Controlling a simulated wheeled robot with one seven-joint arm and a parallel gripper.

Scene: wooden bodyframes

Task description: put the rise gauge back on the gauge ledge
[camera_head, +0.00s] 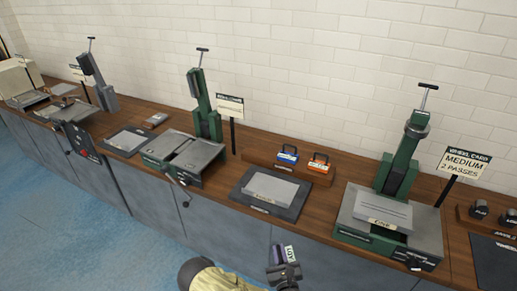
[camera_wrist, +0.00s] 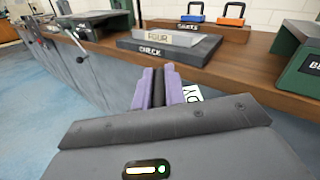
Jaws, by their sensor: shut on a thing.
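My gripper (camera_head: 284,270) is in front of the counter, at the bottom of the head view. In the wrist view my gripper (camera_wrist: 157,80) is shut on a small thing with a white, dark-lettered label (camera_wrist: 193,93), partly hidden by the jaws. The label also shows in the head view (camera_head: 290,252); its full wording is unclear. I take this held thing for the rise gauge. I cannot tell whether this is the gauge ledge.
A dark plate marked CHECK (camera_wrist: 150,50) with a pale FOUR block (camera_head: 270,187) lies before that ledge. Green presses stand left (camera_head: 204,112) and right (camera_head: 400,165). Another ledge (camera_head: 467,218) with dark pieces is at far right. A card sign (camera_head: 464,162) reads MEDIUM 2 PASSES.

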